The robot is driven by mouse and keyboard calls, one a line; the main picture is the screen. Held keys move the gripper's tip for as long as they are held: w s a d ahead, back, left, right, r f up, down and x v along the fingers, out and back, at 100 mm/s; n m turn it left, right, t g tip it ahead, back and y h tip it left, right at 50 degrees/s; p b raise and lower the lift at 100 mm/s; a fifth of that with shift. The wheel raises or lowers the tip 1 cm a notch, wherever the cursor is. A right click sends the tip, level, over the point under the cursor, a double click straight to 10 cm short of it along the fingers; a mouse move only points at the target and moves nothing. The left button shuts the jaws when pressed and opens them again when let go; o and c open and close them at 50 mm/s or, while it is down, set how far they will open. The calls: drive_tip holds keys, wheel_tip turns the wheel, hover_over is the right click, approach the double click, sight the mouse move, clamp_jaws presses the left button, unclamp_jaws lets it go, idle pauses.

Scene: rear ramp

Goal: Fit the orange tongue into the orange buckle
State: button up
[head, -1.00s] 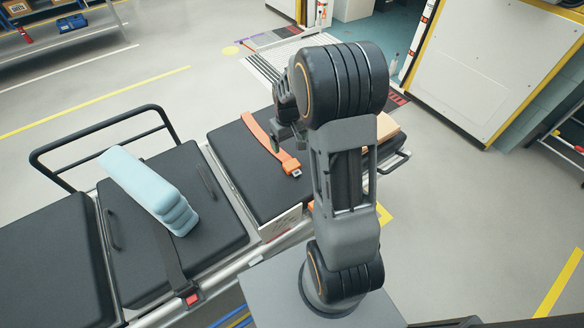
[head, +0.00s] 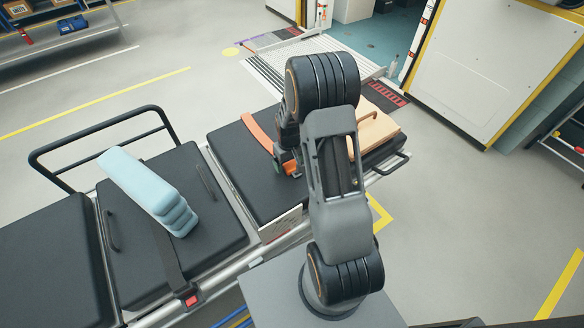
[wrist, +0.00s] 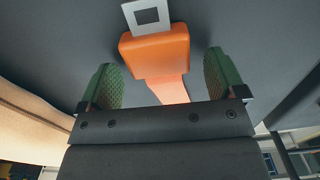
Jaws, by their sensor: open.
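The orange tongue (wrist: 155,52), an orange block with a flat metal plate (wrist: 147,16) at its far end, lies on the black pad in the wrist view. Its orange strap (head: 258,132) runs across the pad in the head view. My gripper (wrist: 168,78) is open, with one green finger on each side of the tongue and a visible gap to both. In the head view my gripper (head: 285,164) is down at the strap's near end and partly covers the tongue. I cannot make out the orange buckle; my arm hides part of the pad.
A light blue cushion (head: 148,190) lies on the neighbouring black pad (head: 130,230), beside a dark strap with a red buckle (head: 192,300). A black rail (head: 100,128) rises at the left. A ramp (head: 300,65) lies behind.

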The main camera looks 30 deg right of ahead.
drive_tip(key=shift+c, duration=0.4)
drive_tip(key=c, duration=1)
drive_tip(key=shift+o, duration=0.2)
drive_tip(key=shift+r, duration=0.15)
